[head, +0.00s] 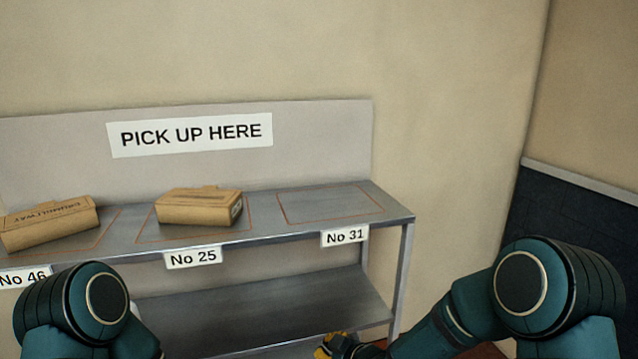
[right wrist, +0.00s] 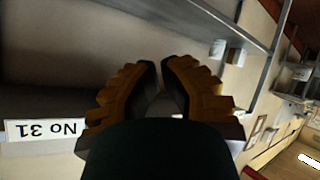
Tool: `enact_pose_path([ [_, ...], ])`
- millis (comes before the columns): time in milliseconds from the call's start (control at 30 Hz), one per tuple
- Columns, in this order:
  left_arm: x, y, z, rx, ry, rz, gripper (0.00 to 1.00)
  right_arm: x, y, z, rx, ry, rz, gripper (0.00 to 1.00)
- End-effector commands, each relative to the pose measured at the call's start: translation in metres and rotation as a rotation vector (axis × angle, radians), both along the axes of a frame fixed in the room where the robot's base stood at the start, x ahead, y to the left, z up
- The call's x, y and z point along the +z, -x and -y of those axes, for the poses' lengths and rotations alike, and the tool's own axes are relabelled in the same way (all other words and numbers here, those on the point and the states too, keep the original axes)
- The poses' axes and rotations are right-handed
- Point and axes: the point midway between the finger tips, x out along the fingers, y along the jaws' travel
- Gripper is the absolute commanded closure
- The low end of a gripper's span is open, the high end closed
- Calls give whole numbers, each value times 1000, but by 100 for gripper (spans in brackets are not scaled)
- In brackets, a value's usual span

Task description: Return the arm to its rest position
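My right gripper (head: 338,347) is low at the bottom edge of the head view, in front of the shelf unit's right end and apart from it. In the right wrist view its yellow-brown fingers with dark pads (right wrist: 161,72) come close together at the tips, with a narrow gap and nothing seen held. Whether they count as open or shut is unclear. My right arm (head: 455,315) is bent, coming in from the lower right. Part of my left arm (head: 70,305) shows at lower left; its gripper is out of view.
A metal shelf unit (head: 275,232) stands against the wall under a "PICK UP HERE" sign (head: 190,134). One brown package (head: 200,208) lies above the No 25 label, another (head: 48,224) near No 46. The outlined space above No 31 (head: 330,204) is empty.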

Motion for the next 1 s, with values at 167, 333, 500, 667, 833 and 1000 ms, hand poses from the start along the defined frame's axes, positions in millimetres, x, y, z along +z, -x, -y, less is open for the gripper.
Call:
enact_pose_path([
  [167, 0, 0, 0, -1, 0, 0, 100, -89, 80, 43, -329, -126, -484, 100],
  [333, 0, 0, 0, -1, 0, 0, 100, -140, 165, 68, -641, -216, -872, 100],
  [500, 0, 0, 0, -1, 0, 0, 100, -159, 223, 78, -849, -258, -1097, 100],
  [667, 0, 0, 0, -1, 0, 0, 100, -162, 239, 80, -910, -268, -1158, 100],
  [833, 0, 0, 0, -1, 0, 0, 100, -162, 239, 80, -910, -268, -1158, 100],
  [1000, 0, 0, 0, -1, 0, 0, 100, -162, 239, 80, -910, -268, -1158, 100],
])
